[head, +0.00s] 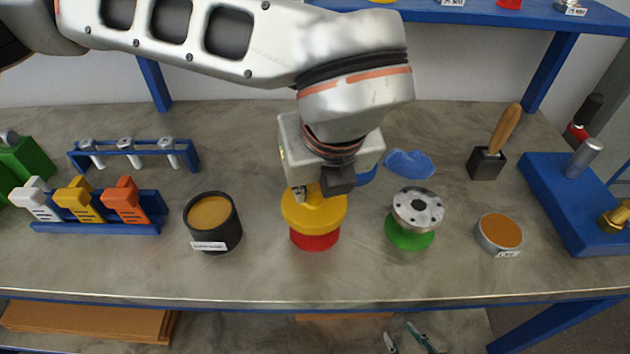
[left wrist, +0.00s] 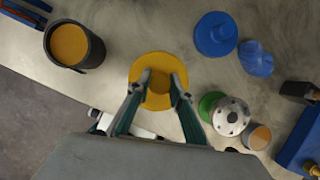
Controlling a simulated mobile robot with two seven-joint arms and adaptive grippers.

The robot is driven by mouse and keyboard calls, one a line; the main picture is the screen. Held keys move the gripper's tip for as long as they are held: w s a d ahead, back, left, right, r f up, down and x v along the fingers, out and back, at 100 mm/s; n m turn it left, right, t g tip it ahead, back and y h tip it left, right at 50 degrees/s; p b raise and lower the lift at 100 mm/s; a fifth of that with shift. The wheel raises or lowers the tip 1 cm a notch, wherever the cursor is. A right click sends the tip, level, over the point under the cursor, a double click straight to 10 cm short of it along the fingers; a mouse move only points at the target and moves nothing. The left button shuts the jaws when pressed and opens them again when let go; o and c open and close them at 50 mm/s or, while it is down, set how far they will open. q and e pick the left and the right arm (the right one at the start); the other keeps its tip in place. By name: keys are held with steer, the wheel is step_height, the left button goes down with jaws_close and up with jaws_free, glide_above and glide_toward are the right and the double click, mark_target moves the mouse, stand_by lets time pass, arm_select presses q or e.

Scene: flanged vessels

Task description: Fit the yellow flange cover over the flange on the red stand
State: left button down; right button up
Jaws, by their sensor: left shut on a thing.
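The yellow flange cover (head: 315,212) is a round disc with a raised hub, and it sits directly above the red stand (head: 314,241). The flange on the red stand is hidden beneath the cover. I cannot tell whether the cover is fully seated. My left gripper (head: 315,194) is shut on the cover's hub from above. In the left wrist view the two fingertips close on the middle of the yellow cover (left wrist: 158,66). My right gripper is not in view.
A silver flange (head: 418,208) on a green stand (head: 409,236) is to the right. A black cup (head: 213,226) is to the left. A blue cover (left wrist: 215,35) lies behind my gripper, beside a blue cloth (head: 410,164). A round tin (head: 499,233) is further right.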

arm_select(q)
steer(key=shift+f, duration=0.55)
steer(key=c, duration=1.7)
jaws_free()
steer(key=shift+r, duration=0.1)
steer(key=v, duration=1.2)
steer(key=shift+s, duration=0.1)
